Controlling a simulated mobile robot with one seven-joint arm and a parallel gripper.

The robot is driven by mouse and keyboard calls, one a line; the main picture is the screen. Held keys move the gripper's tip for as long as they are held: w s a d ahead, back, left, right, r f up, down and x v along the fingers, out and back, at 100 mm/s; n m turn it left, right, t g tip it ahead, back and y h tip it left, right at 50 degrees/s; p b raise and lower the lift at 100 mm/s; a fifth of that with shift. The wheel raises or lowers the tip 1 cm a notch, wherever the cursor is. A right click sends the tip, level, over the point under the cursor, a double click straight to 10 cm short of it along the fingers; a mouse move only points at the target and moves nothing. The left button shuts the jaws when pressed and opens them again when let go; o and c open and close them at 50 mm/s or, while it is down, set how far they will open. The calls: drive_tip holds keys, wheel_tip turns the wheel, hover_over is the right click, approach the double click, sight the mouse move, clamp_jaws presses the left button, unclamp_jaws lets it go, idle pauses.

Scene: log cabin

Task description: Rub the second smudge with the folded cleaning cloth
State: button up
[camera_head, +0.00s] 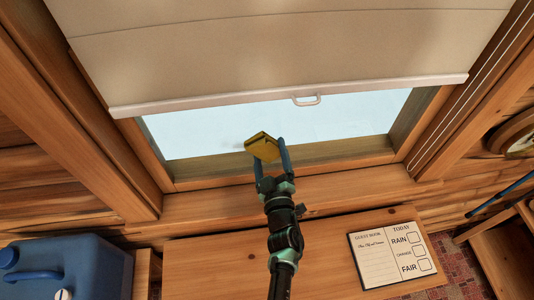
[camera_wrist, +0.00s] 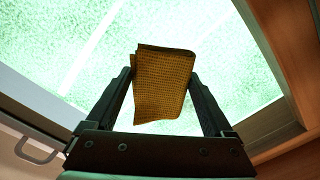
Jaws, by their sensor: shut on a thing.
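My gripper (camera_head: 268,148) is shut on the folded cleaning cloth (camera_head: 262,146), a yellow-brown pad with a dark edge. The cloth is in front of the lower part of the pale window pane (camera_head: 185,127). In the wrist view the cloth (camera_wrist: 163,85) stands between the two dark fingers, with the bright pane (camera_wrist: 225,60) behind it. I cannot tell whether the cloth touches the glass. A faint grey mark (camera_head: 233,147) shows on the pane just left of the cloth; it may be a smudge. No other smudge is clear, and the cloth hides part of the pane.
A beige blind (camera_head: 270,55) with a pull handle (camera_head: 307,100) covers the upper window. The wooden frame and sill (camera_head: 215,205) border the pane. Below are a wooden tabletop (camera_head: 205,262), a guest book (camera_head: 392,260) at right and a blue container (camera_head: 75,262) at left.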

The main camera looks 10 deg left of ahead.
sight(253, 157)
drive_tip(key=shift+s+a+b, duration=0.25)
drive_tip(key=shift+a+b, duration=0.15)
drive_tip(key=shift+a, duration=0.65)
drive_tip(key=shift+s+a+b, duration=0.25)
drive_tip(key=shift+a+b, duration=0.15)
drive_tip(key=shift+a, duration=0.6)
drive_tip(key=a+b, duration=0.2)
drive_tip(key=shift+s+a+f, duration=0.15)
drive_tip(key=shift+s+a, duration=0.15)
drive_tip(key=shift+s, duration=0.1)
drive_tip(key=shift+s+a+b, duration=0.2)
drive_tip(key=shift+a+b, duration=0.35)
drive_tip(key=shift+a, duration=0.05)
drive_tip(key=a+b, duration=0.1)
drive_tip(key=b, duration=0.1)
drive_tip(key=a+b, duration=0.1)
drive_tip(key=b, duration=0.1)
drive_tip(key=shift+s+a+f, duration=0.1)
drive_tip(key=shift+s+a, duration=0.1)
drive_tip(key=shift+s, duration=0.2)
drive_tip(key=shift+s+a+r+b, duration=0.2)
drive_tip(key=shift+a+b, duration=0.2)
drive_tip(key=shift+b, duration=0.4)
drive_tip(key=shift+v, duration=3)
